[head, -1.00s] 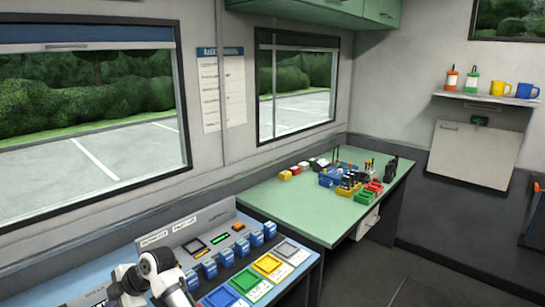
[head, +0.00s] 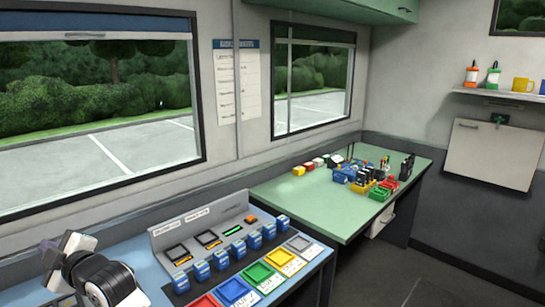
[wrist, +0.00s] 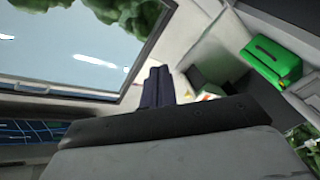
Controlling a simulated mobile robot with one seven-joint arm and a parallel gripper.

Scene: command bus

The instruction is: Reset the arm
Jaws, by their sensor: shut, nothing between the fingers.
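My gripper (wrist: 158,86) shows in the wrist view, its dark fingers together with nothing held. It points up in that picture, in front of a pale wall beside a window, apart from everything around it. In the head view my arm (head: 98,278), white and black, is folded at the lower left, over the left part of the blue console desk (head: 140,238). I cannot make out the fingertips in the head view.
A sloped control panel (head: 225,237) stands on the desk, with several blue modules and coloured trays (head: 257,274) before it. A green table (head: 300,203) with small bins is behind at right. The wrist view shows a green case (wrist: 272,60) at right. Floor at right is clear.

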